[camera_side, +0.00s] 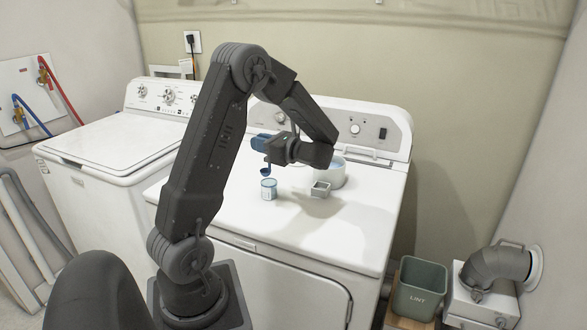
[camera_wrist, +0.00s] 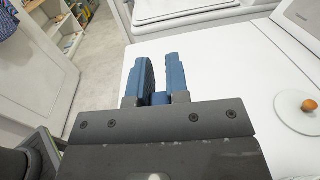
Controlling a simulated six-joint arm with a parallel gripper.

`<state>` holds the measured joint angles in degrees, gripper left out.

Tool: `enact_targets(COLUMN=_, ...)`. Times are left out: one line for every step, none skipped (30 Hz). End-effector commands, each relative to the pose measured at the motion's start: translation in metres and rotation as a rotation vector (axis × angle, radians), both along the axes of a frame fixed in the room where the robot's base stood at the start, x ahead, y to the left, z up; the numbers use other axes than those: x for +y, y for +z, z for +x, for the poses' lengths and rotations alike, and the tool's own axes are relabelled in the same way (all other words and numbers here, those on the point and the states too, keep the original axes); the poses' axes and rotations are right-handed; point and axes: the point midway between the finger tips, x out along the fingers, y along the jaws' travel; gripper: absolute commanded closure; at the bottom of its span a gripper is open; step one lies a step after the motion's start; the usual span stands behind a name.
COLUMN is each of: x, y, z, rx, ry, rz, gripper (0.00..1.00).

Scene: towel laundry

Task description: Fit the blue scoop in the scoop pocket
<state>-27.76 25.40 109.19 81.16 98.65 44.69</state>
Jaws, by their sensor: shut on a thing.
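My gripper (camera_side: 262,142) is above the white dryer top, its blue fingers pointing left in the side view. It is shut on the blue scoop (camera_side: 266,171), whose dark blue bowl hangs just below the fingers. In the wrist view a small blue part of the scoop (camera_wrist: 160,98) shows between my gripper's fingers (camera_wrist: 159,75); the rest is hidden. A small grey square open holder (camera_side: 320,188), which looks like the scoop pocket, stands on the dryer top to the right of the scoop, apart from it.
A clear cup with light blue contents (camera_side: 268,189) stands below the scoop. A round white tub (camera_side: 332,171) stands behind the grey holder, partly hidden by my arm. A green lint bin (camera_side: 418,289) is right of the dryer. The front dryer top is clear.

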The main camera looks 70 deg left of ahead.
Motion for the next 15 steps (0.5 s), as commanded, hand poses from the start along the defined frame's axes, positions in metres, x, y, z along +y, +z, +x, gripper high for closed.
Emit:
enact_targets(x=0.000, y=0.000, z=0.006, rx=0.000, ry=0.000, rz=0.001, gripper=1.00)
enact_targets(x=0.000, y=0.000, z=0.010, rx=0.000, ry=0.001, rz=0.004, gripper=1.00)
enact_targets(x=0.000, y=0.001, z=0.018, rx=0.002, ry=0.004, rz=0.007, gripper=1.00)
enact_targets(x=0.000, y=0.001, z=0.025, rx=0.001, ry=0.005, rz=0.008, gripper=1.00)
enact_targets(x=0.000, y=0.001, z=0.033, rx=0.003, ry=0.008, rz=0.009, gripper=1.00)
enact_targets(x=0.000, y=0.001, z=0.045, rx=0.003, ry=0.013, rz=0.013, gripper=1.00)
enact_targets(x=-0.001, y=0.001, z=0.054, rx=0.003, ry=0.016, rz=0.014, gripper=1.00)
enact_targets(x=-0.002, y=0.001, z=0.064, rx=0.005, ry=0.022, rz=0.015, gripper=1.00)
enact_targets(x=-0.004, y=0.001, z=0.076, rx=0.004, ry=0.028, rz=0.016, gripper=1.00)
enact_targets(x=-0.006, y=0.001, z=0.086, rx=0.004, ry=0.032, rz=0.017, gripper=1.00)
enact_targets(x=-0.007, y=0.000, z=0.094, rx=0.005, ry=0.037, rz=0.017, gripper=1.00)
enact_targets(x=-0.010, y=-0.001, z=0.105, rx=0.004, ry=0.043, rz=0.016, gripper=1.00)
enact_targets(x=-0.012, y=-0.001, z=0.113, rx=0.004, ry=0.048, rz=0.015, gripper=1.00)
enact_targets(x=-0.014, y=-0.002, z=0.120, rx=0.005, ry=0.053, rz=0.013, gripper=1.00)
enact_targets(x=-0.017, y=-0.003, z=0.128, rx=0.003, ry=0.058, rz=0.012, gripper=1.00)
